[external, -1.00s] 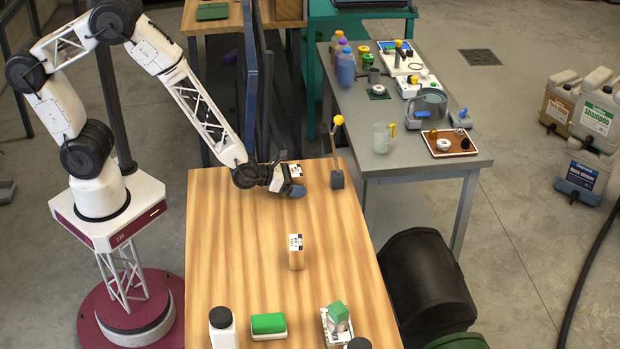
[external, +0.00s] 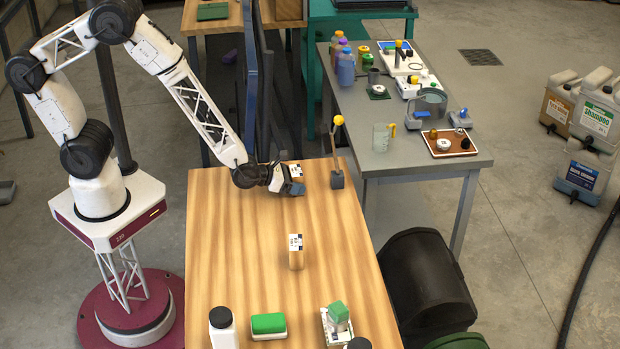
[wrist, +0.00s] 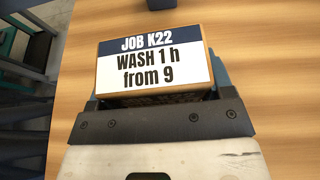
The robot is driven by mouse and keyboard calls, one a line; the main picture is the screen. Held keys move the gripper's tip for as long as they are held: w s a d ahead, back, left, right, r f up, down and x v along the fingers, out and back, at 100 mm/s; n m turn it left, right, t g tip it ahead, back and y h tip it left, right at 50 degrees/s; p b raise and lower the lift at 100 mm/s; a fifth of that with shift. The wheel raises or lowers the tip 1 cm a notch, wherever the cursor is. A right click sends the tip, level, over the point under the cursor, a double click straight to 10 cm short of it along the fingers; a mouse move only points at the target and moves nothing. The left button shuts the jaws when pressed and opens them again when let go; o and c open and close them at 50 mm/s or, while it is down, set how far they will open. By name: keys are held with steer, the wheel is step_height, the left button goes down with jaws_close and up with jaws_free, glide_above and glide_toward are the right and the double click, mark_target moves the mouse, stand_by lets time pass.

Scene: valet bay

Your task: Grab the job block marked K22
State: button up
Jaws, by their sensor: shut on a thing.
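The job block marked K22 (wrist: 154,62) shows in the wrist view with a blue and white label reading "JOB K22, WASH 1 h from 9". It sits at my gripper (wrist: 158,105), whose jaws are shut on it. In the external view the block (external: 296,170) shows partly behind my gripper (external: 293,186), near the far end of the wooden table (external: 222,260). Much of its body is hidden by the gripper. I cannot tell whether it is clear of the table top.
A second wooden block (external: 296,252) with a label stands mid-table. A yellow-topped post (external: 337,178) stands just right of my gripper. A white bottle (external: 222,328), a green sponge (external: 268,323) and a tray with a green block (external: 338,318) are at the near end.

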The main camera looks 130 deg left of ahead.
mark_target(292, 171)
steer(key=shift+r, duration=0.1)
steer(key=shift+r, duration=0.8)
step_height(292, 171, up, 2)
steer(key=s+d, duration=0.3)
steer(key=s, duration=0.1)
steer(key=s+d, duration=0.3)
steer(key=s, duration=0.1)
steer(key=s+d+r, duration=0.1)
steer(key=s+d, duration=0.2)
steer(key=s, duration=0.1)
steer(key=shift+s+d+r, duration=0.1)
steer(key=shift+s+d, duration=0.25)
